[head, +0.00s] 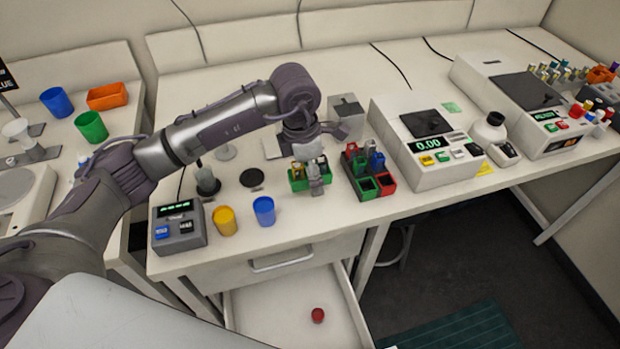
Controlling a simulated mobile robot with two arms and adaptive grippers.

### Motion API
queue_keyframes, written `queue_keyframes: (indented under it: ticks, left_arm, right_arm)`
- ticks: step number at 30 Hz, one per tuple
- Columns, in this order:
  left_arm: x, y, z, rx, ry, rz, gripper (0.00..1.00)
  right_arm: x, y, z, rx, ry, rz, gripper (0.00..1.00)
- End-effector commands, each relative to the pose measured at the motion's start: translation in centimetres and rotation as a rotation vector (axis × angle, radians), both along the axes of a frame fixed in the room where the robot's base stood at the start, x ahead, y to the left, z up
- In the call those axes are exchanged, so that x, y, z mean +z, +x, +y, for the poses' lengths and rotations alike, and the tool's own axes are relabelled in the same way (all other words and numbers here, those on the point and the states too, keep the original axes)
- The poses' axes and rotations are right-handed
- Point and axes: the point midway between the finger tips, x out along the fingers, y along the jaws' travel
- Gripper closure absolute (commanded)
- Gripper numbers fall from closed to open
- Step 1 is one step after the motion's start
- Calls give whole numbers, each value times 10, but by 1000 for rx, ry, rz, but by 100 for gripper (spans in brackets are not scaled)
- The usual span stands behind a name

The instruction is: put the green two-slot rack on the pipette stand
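The green two-slot rack (297,185) stands on the bench, with small vials with orange and pale tops in it. My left gripper (316,172) points down at the rack, with a grey finger in front of its right part. The fingers overlap the rack, and I cannot tell if they are closed on it. No pipette stand is clear to me; a pale flat base (273,148) lies behind my gripper, partly hidden by it. My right gripper is out of view.
Close right of the rack is a red and green block of compartments (387,183), then a scale (400,115). A black disc (252,178), blue cup (264,210) and yellow cup (225,220) are left. An open drawer (285,315) below holds a red ball (318,315).

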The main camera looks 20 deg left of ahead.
Motion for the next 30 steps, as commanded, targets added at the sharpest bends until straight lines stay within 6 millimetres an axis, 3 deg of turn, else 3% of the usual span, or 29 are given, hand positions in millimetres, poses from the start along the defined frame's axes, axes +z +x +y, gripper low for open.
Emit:
queue_keyframes:
  ticks: [7,18,19,30]
  left_arm:
    - [-32,-1,-1,0,-1,4,42]
    - [-39,-1,-1,-1,0,1,42]
    - [-37,-1,-1,-1,0,1,2]
    - [-35,-1,-1,0,0,1,0]
  right_arm:
    - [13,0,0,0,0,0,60]
    - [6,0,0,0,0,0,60]
    - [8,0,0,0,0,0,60]
    - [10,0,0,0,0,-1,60]
